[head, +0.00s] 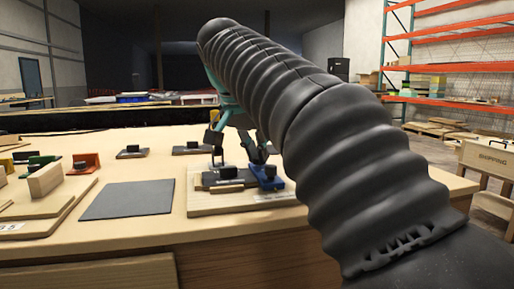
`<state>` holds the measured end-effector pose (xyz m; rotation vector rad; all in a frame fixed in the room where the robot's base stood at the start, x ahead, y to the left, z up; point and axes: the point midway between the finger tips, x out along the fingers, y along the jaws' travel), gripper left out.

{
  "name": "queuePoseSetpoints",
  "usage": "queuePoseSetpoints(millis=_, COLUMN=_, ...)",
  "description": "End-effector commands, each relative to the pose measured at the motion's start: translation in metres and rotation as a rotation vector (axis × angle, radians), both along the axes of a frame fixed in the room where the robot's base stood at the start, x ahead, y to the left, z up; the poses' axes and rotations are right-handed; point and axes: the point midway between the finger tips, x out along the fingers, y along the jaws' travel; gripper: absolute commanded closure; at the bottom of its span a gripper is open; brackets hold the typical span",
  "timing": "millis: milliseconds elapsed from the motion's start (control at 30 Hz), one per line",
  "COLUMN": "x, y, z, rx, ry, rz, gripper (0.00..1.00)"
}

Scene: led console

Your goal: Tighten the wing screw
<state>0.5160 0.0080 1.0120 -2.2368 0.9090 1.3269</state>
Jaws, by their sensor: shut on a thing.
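My gripper (238,150) points down over a wooden board (208,205) on the workbench, at the end of my dark ribbed arm. Its teal body shows behind the arm, with a dark finger on each side. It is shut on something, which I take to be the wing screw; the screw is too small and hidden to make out. A blue block with a black top (268,176) sits on the right of the board, close under the right finger. A dark plate with a black block (228,175) lies left of it.
A flat grey mat (128,200) lies left of the board. Further left are a wooden block (45,180), an orange bracket (83,163) and a green piece (40,165). Two small dark fixtures stand behind. The bench front (130,240) is clear. My arm hides much of the right.

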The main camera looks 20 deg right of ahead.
Motion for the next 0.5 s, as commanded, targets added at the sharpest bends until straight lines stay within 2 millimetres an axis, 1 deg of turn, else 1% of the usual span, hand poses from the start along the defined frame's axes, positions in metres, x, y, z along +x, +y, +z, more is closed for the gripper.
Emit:
queuePoseSetpoints(millis=200, x=0.0031, y=0.0024, z=-0.0012, rx=-0.001, ry=0.002, rz=-0.194, gripper=1.00)
queuePoseSetpoints(millis=300, x=0.0027, y=0.0021, z=-0.0008, rx=0.000, ry=0.000, rz=-0.228, gripper=1.00)
queuePoseSetpoints(millis=500, x=0.0024, y=0.0018, z=-0.0007, rx=0.000, ry=0.000, rz=-0.230, gripper=1.00)
